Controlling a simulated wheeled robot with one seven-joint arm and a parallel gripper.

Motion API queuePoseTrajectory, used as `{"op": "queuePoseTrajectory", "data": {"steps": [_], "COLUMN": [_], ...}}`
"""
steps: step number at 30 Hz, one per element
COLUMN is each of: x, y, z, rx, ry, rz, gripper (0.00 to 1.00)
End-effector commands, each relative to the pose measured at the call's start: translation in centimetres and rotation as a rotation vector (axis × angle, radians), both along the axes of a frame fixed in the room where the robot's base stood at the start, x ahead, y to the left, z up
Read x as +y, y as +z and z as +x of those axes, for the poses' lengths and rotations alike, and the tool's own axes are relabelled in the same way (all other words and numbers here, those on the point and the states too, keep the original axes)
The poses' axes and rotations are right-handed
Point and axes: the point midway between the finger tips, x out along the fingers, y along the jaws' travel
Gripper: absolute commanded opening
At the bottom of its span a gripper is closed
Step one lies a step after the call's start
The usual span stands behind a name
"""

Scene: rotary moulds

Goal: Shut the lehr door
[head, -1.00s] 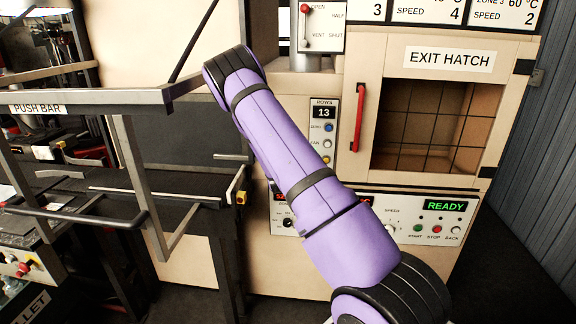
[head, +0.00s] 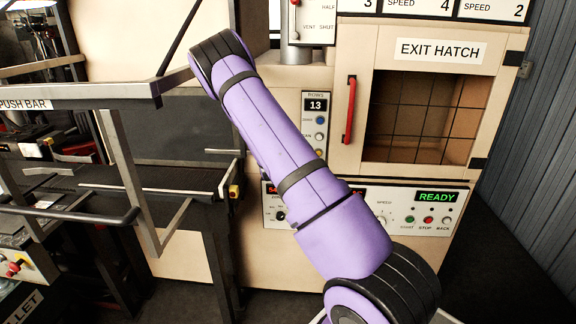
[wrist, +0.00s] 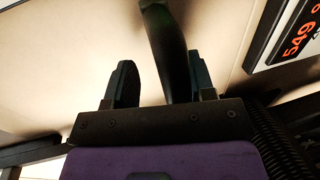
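The cream machine has a broad cream panel (head: 150,35) at upper left, with a dark recess or panel (head: 180,125) below it. I cannot tell for certain which part is the lehr door. A dark slanted bar (head: 183,35) crosses the cream panel. In the wrist view, my gripper (wrist: 163,85) has its two fingers apart in front of a cream surface (wrist: 80,45). A dark bar (wrist: 168,45) runs down between the fingers, close to the right one, with a gap on the left. In the head view my gripper is hidden.
A grey frame with a push bar (head: 75,95) stands at left, close to my arm. The exit hatch (head: 425,115) with its red handle (head: 350,110) is at right, above a control panel (head: 410,208) reading READY. Dark floor (head: 500,270) is clear at lower right.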

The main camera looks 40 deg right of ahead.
Motion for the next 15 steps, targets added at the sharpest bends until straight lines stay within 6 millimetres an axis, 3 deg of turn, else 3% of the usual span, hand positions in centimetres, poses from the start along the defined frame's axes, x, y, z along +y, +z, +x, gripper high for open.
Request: {"op": "queuePoseTrajectory", "data": {"steps": [2,15], "x": [0.1,4.5], "y": [1.8,2.5], "z": [0.1,-8.3], "rx": [-0.005,0.000], "ry": [0.003,0.001], "rz": [-0.002,-0.001], "gripper": [0.46,0.46]}}
